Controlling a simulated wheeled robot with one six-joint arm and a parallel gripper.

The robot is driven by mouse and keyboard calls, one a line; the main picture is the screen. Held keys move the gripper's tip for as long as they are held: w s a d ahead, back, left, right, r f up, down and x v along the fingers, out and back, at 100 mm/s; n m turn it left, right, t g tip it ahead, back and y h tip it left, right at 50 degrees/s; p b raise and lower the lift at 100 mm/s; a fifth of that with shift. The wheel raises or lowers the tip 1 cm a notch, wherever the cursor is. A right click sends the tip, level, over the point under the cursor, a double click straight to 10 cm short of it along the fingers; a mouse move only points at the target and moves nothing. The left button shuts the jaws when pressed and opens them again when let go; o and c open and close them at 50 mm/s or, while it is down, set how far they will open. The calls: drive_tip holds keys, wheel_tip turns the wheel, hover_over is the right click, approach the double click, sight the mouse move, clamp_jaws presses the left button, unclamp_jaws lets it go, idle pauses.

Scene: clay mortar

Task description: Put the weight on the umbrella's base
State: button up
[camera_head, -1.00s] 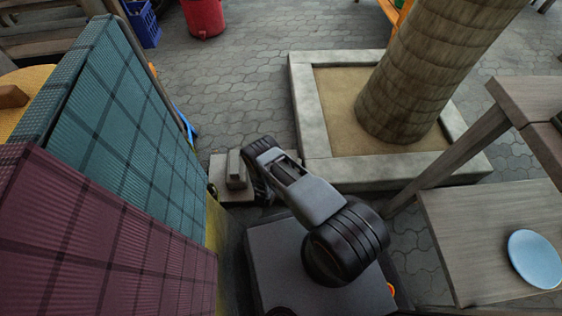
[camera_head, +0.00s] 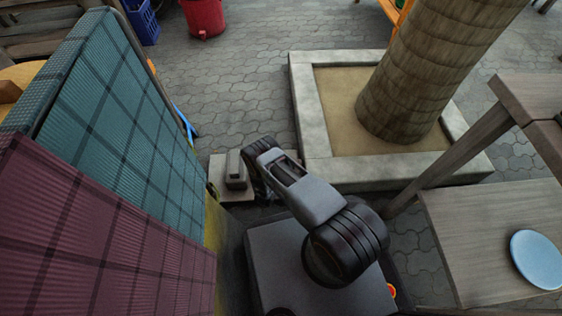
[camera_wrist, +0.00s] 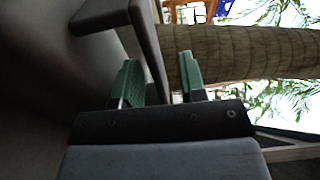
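A grey block (camera_head: 235,169), which may be the weight, stands on a pale square slab (camera_head: 217,174) on the paving in the head view. My arm's dark wrist is just right of it, and the fingers are hidden there. In the wrist view my gripper (camera_wrist: 162,82) shows two green fingers apart, with nothing clearly held. A dark bent bar (camera_wrist: 148,35) shows beyond and between the fingers; I cannot tell what it is. I cannot make out the umbrella or its base for certain.
Teal (camera_head: 125,125) and maroon (camera_head: 100,235) checked panels stand close on the left. A stone-edged planter (camera_head: 310,140) with a thick trunk (camera_head: 405,95) is ahead right. A wooden table with a blue plate (camera_head: 537,259) is at right. Paving (camera_head: 230,95) is clear ahead.

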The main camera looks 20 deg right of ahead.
drive_tip(key=shift+s+f, duration=0.15)
drive_tip(key=shift+f, duration=0.15)
drive_tip(key=p+v, duration=0.2)
drive_tip(key=v, duration=0.5)
drive_tip(key=w+d+r+m+g+h+p, duration=0.15)
drive_tip(key=r+m+g+p, duration=0.55)
drive_tip(key=r, duration=0.8)
drive_tip(key=d+r+m+g+p, duration=0.25)
drive_tip(key=r+m+p, duration=0.4)
drive_tip(key=r, duration=0.85)
drive_tip(key=w+d+r+m+g+h+p, duration=0.1)
drive_tip(key=d+r+m+g+p, duration=0.3)
drive_tip(key=r+m, duration=0.9)
drive_tip(key=s+a+r+m+t+y+p, duration=0.1)
drive_tip(key=s+r+m+y+p, duration=0.3)
drive_tip(key=r, duration=1)
drive_tip(key=s+a+r+m+y+p, duration=0.1)
drive_tip(key=s+r+m+y+p, duration=0.4)
drive_tip(key=r, duration=1)
drive_tip(key=s+a+r+m+t+y+p, duration=0.1)
drive_tip(key=s+r+m+y+p, duration=0.3)
drive_tip(key=s+r+m+p, duration=0.4)
wheel_tip(320, 180, up, 7)
drive_tip(key=m+p, duration=0.3)
drive_tip(key=p, duration=0.1)
drive_tip(key=shift+r+t, duration=0.15)
drive_tip(key=shift+t, duration=0.2)
